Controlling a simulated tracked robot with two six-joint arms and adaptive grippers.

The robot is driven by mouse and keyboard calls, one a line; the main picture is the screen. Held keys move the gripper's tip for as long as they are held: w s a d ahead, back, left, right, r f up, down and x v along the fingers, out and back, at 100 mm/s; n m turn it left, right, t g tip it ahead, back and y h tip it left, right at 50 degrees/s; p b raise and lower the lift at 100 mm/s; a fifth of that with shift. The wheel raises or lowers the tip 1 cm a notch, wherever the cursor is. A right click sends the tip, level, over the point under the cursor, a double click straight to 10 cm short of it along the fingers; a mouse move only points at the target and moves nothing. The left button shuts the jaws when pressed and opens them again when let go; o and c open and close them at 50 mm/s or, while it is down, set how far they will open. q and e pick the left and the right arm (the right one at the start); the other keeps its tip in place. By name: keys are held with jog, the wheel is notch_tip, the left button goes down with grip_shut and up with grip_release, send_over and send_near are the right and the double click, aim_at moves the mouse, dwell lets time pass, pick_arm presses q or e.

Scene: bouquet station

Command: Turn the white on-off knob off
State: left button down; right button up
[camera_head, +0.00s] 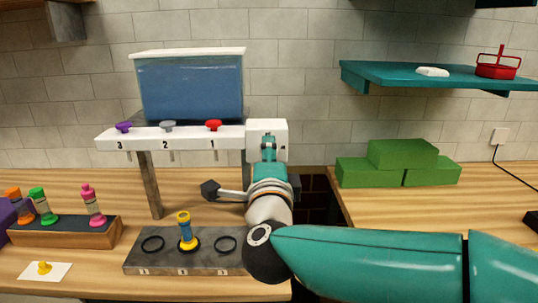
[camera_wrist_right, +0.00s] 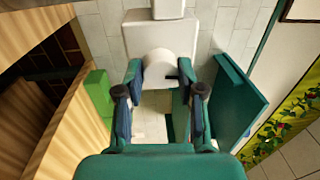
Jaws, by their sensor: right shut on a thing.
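The white on-off knob (camera_wrist_right: 158,63) sticks out from a white box (camera_wrist_right: 160,32) in the right wrist view. In the head view the white box (camera_head: 282,131) is at the right end of the numbered shelf, and my gripper hides the knob. My right gripper (camera_head: 268,146) reaches up to the box's front from below. In the wrist view its two fingers (camera_wrist_right: 161,82) stand on either side of the knob, shut on it. My left gripper is not in view.
A blue tank (camera_head: 190,88) stands above purple, grey and red knobs numbered 3, 2, 1. Below is a grey tray (camera_head: 185,268) with a blue-and-yellow piece in its middle ring. Green blocks (camera_head: 402,153) lie on the right counter, under a teal shelf (camera_head: 440,76).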

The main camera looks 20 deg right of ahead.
jog(key=shift+a+f+n, duration=0.15)
jog(key=shift+f+n, duration=0.1)
jog(key=shift+n, duration=0.65)
jog(key=shift+f+y, duration=0.1)
jog(key=shift+y, duration=0.2)
jog(key=o, duration=1.1)
jog(key=shift+o, duration=0.2)
jog(key=shift+r, duration=0.25)
jog(key=v, duration=1.2)
jog(key=shift+f, duration=0.2)
